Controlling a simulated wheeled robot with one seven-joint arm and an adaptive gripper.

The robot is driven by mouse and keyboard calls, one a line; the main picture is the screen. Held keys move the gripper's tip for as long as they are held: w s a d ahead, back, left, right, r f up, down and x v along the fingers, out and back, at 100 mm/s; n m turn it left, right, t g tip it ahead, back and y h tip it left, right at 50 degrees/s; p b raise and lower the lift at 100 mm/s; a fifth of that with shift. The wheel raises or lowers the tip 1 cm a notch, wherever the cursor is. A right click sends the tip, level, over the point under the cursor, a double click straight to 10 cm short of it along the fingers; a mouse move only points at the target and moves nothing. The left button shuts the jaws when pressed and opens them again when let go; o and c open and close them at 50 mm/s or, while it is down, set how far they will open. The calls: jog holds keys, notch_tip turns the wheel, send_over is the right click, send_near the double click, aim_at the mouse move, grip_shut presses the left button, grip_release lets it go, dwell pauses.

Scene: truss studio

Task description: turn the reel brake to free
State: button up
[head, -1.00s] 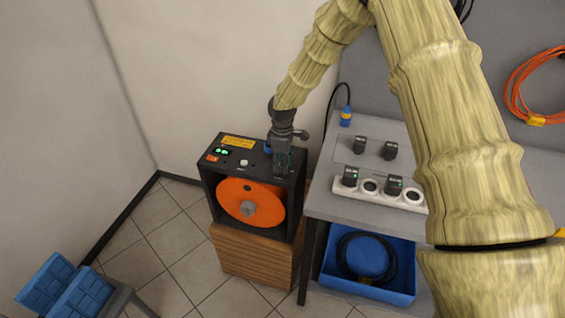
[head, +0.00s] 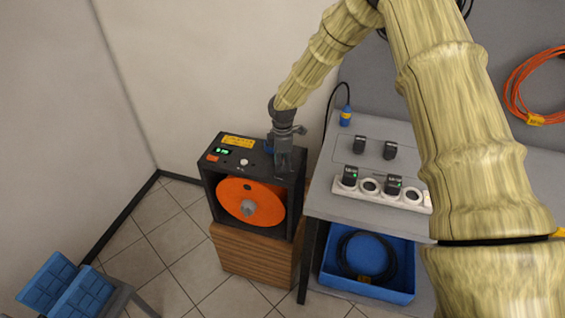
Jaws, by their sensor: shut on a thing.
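The cable reel unit is a black box (head: 209,186) with an orange reel (head: 234,195) and a grey hub (head: 248,207) in its open front. My gripper (head: 284,172) points down onto the right part of the box's top panel. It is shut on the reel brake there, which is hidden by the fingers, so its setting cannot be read. A white knob (head: 242,162), a green-lit display (head: 221,151), a red switch (head: 212,158) and a yellow label (head: 238,141) show on the panel's left part. A blue part (head: 268,148) shows just left of my gripper.
The box stands on a wooden cabinet (head: 250,255). To its right is a grey table (head: 330,207) with a white socket strip (head: 345,188) and black plugs. A blue bin (head: 390,297) with coiled black cable sits below.

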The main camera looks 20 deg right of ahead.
aim_at(283, 162)
jog(key=o, duration=1)
jog(key=shift+o, duration=0.2)
jog(key=shift+r, duration=0.1)
notch_tip(283, 162, up, 12)
jog(key=shift+d, duration=0.1)
